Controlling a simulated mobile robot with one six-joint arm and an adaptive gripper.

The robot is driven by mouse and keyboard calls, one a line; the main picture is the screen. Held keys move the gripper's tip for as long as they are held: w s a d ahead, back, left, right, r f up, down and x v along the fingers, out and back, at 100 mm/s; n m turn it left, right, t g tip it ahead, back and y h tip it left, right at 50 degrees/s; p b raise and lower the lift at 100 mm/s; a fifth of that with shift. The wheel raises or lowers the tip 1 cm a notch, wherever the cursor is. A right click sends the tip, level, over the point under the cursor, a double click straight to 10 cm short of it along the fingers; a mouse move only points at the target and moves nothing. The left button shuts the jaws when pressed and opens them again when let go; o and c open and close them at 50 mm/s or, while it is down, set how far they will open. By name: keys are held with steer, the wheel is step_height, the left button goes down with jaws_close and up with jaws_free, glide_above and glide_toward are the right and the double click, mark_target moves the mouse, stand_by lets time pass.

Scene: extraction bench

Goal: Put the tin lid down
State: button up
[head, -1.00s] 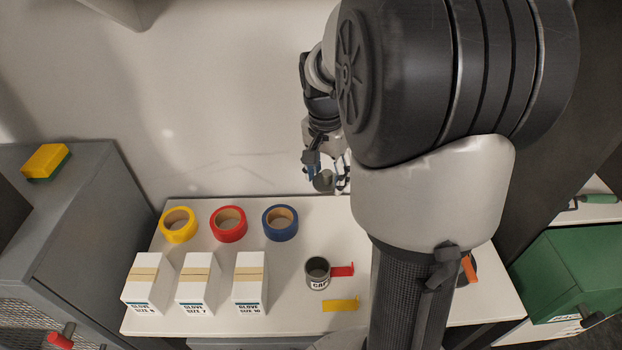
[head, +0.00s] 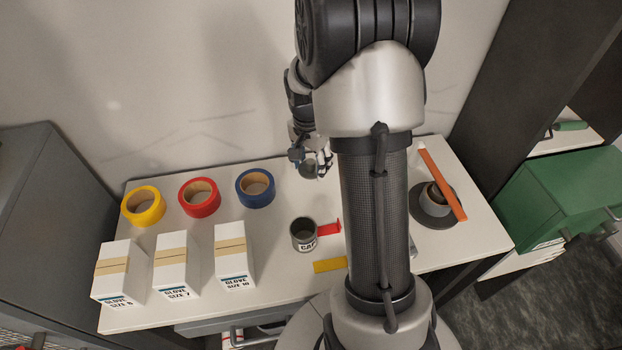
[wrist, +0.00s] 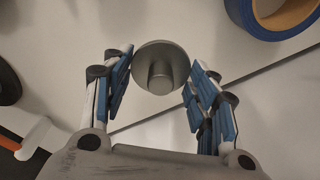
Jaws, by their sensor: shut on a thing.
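My gripper (wrist: 161,82) is shut on the tin lid (wrist: 158,54), a round grey disc with a knob at its middle, held between the two blue-padded fingers in the wrist view. In the head view the gripper (head: 314,170) holds the lid (head: 309,170) above the back part of the white table (head: 335,200). The open grey tin (head: 303,234), with a label on its front, stands on the table nearer the front, below the lid in the picture. A red tag (head: 329,227) lies beside the tin and a yellow tag (head: 330,265) in front of it.
Yellow (head: 143,206), red (head: 199,197) and blue (head: 255,188) tape rolls stand left, behind three glove boxes (head: 234,253). Bare table lies between blue tape and tin.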

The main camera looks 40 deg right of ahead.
mark_target(311, 184)
steer(key=shift+f+b, duration=0.7)
steer(key=shift+f, duration=1.85)
steer(key=shift+f, duration=0.2)
steer(key=o, duration=0.8)
steer(key=shift+r, duration=0.15)
